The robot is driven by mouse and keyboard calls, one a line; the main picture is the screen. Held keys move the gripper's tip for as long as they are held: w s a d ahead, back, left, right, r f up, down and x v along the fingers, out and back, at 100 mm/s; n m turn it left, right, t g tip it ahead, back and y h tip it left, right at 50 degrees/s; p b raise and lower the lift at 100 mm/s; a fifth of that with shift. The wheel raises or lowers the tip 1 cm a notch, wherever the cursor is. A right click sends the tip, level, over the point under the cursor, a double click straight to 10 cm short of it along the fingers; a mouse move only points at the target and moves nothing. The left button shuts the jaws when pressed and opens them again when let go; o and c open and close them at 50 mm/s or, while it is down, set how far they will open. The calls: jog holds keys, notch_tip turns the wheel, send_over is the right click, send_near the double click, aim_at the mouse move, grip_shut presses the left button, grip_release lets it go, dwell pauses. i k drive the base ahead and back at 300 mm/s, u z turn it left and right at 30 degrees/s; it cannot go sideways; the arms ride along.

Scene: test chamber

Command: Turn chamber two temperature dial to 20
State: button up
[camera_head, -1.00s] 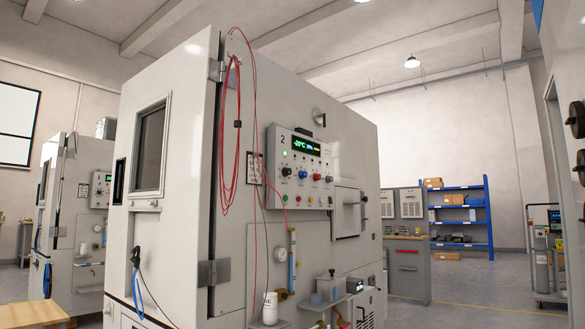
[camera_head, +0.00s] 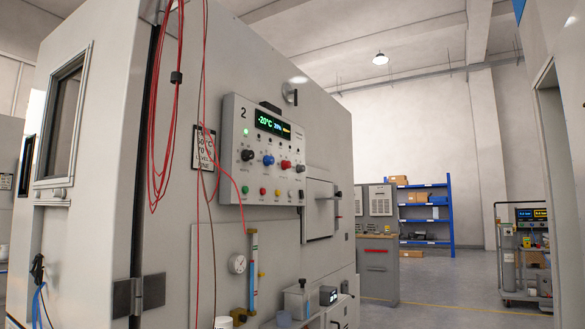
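Chamber two (camera_head: 190,265) is a large light-grey cabinet that fills the left and middle of the head view. Its control panel (camera_head: 232,175) is marked "2" and has a lit display (camera_head: 272,124) that reads -20°C, with a smaller figure beside it. Under the display is a row of knobs: a black one (camera_head: 247,155), a blue one (camera_head: 268,160), a red one (camera_head: 285,164) and another dark one (camera_head: 300,168). Their labels are too small to read, so I cannot tell which is the temperature dial. My gripper is not in view.
Red cables (camera_head: 166,100) hang at the chamber's corner, and a thin red wire crosses the panel's left edge. Open floor (camera_head: 430,290) lies to the right, before a cart (camera_head: 523,255) and blue shelves (camera_head: 425,215).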

aim_at(247, 155)
jog(key=u, duration=0.3)
jog(key=i, duration=1.45)
jog(key=u, duration=0.55)
